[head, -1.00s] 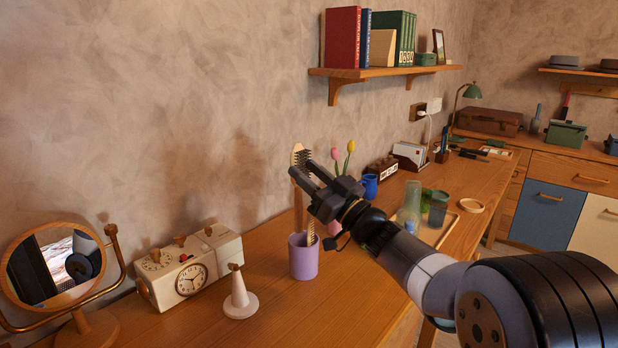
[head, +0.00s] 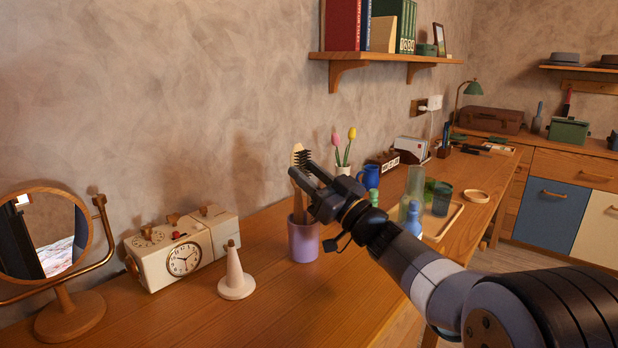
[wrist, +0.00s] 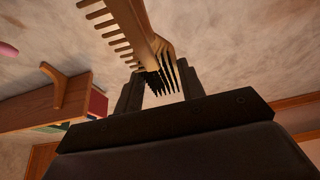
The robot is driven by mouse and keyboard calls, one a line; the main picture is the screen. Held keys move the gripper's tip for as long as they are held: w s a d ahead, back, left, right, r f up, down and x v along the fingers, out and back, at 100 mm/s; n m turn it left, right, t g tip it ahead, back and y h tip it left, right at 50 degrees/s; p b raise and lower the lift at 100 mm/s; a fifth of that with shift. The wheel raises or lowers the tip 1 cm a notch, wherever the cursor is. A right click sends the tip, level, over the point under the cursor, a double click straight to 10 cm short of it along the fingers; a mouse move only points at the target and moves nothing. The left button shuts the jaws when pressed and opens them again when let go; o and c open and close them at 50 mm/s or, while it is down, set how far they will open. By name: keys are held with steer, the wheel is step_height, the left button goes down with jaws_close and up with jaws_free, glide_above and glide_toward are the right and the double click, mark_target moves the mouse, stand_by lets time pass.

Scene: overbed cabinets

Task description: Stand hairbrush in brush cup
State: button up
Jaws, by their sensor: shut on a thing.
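The hairbrush (head: 299,150) has a pale wooden back, black bristles and a wooden handle. It is upright over the purple brush cup (head: 303,243). The handle's lower end reaches the cup's mouth, and the rim hides whether it touches the bottom. My gripper (head: 304,176) is shut on the hairbrush, above the cup and coming from the right. In the wrist view the black bristles (wrist: 156,84) show between the jaws, and a wide-toothed wooden comb (wrist: 128,28) crosses close in front.
A pale cone (head: 236,280) and a cream clock (head: 180,258) stand left of the cup, with a round mirror (head: 40,235) beyond. A tulip vase (head: 343,170), a blue jug (head: 368,177) and bottles are behind and to the right. The front desktop is clear.

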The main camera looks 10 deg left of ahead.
steer(key=shift+f+b, duration=1.3)
steer(key=shift+b, duration=0.15)
steer(key=o, duration=0.8)
steer(key=shift+c, duration=0.2)
steer(key=shift+o, duration=0.2)
steer(key=o, duration=0.5)
steer(key=shift+f, duration=0.1)
